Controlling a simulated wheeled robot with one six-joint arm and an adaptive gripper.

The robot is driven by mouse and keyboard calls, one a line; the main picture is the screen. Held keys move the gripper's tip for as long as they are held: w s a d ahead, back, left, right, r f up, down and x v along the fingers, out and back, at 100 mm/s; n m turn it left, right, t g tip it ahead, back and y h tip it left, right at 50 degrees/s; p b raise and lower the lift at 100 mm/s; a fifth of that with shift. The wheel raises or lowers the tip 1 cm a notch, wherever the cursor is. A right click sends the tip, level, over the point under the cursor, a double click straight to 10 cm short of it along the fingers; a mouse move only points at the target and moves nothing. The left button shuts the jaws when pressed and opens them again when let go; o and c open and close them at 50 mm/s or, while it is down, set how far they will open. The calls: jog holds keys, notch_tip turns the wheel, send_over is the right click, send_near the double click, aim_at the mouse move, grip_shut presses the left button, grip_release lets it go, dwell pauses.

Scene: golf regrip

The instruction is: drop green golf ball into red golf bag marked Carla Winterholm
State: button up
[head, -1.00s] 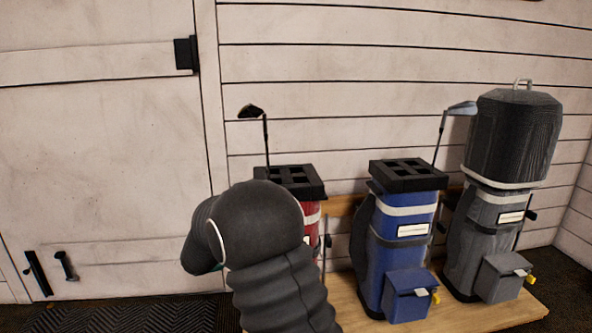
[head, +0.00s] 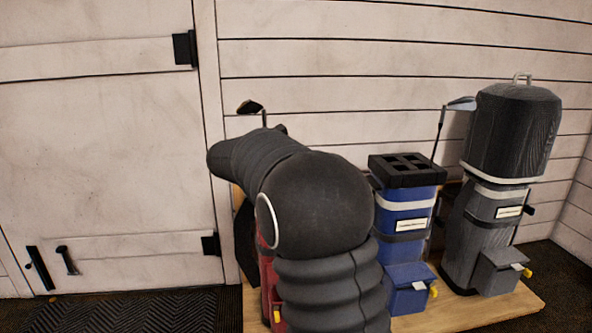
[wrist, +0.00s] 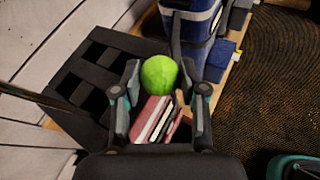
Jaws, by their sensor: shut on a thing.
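My gripper (wrist: 158,76) is shut on the green golf ball (wrist: 160,68), which sits between its two fingers in the wrist view. The red golf bag (head: 266,282) is mostly hidden behind my arm in the head view. In the wrist view its black divided top (wrist: 84,72) lies left of the ball, with square openings. Its red side and a pale label (wrist: 158,122) show below, between the fingers; the label cannot be read. The ball appears beside the top's edge, not over an opening; its height above cannot be told. The gripper and ball are hidden in the head view.
A blue bag (head: 407,222) with an open divided top stands right of the red one. A grey bag (head: 482,240) with a hooded cover stands farther right. All are on a wooden platform (head: 470,309) against a plank wall. A golf club (head: 252,107) rises behind my arm.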

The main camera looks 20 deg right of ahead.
notch_tip(320, 180, down, 5)
jog(key=b, duration=0.3)
jog(key=shift+r+b, duration=0.1)
jog(key=shift+b, duration=0.3)
jog(key=o, duration=1.3)
jog(key=v, duration=1.2)
